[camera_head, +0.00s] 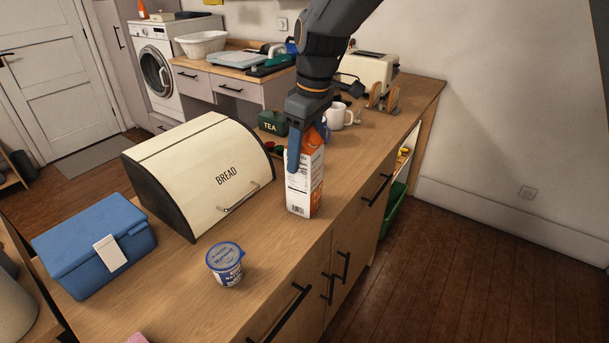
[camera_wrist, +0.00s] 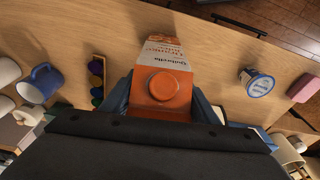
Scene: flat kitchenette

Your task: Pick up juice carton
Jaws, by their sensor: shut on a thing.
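The juice carton (camera_head: 304,184) is white and orange and stands upright near the front edge of the wooden counter, right of the bread bin. My gripper (camera_head: 309,146) comes down from above and is shut on the carton's upper part, with a blue finger on its left side. In the wrist view the carton's orange top and round cap (camera_wrist: 163,86) sit between the blue fingers of my gripper (camera_wrist: 162,98). The carton's base looks to be at the counter surface; I cannot tell whether it is slightly lifted.
A cream bread bin (camera_head: 200,170) stands close left of the carton. A yogurt cup (camera_head: 225,264) and blue box (camera_head: 95,240) are nearer. A green tea tin (camera_head: 272,122), white mug (camera_head: 338,116) and toaster (camera_head: 368,72) stand behind. Bare counter (camera_head: 270,240) lies in front of the carton.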

